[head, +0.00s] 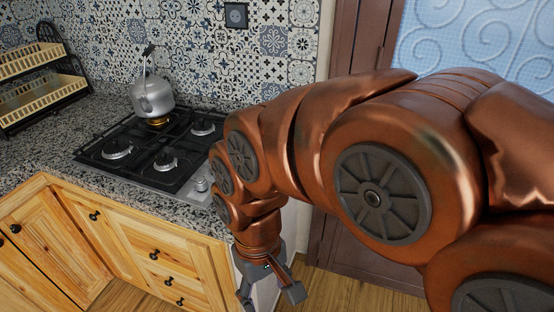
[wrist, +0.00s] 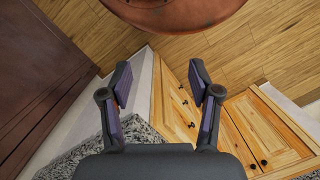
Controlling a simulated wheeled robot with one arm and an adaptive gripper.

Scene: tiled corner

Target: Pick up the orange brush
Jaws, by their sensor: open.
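No orange brush shows in either view. My gripper (head: 270,295) hangs low at the end of the arm in the head view, beside the right end of the counter and above the wooden floor. In the wrist view my gripper (wrist: 160,82) is open, with its two fingers apart and nothing between them. My copper arm covers much of the right half of the head view and hides what lies behind it.
A granite counter (head: 60,150) holds a gas stove (head: 135,160) with a kettle (head: 152,97) on a back burner. A two-tier rack (head: 40,85) stands at left. Wooden cabinets (head: 150,235) are below; a brown door (head: 350,245) is at right. Floor (wrist: 255,45) is bare where visible.

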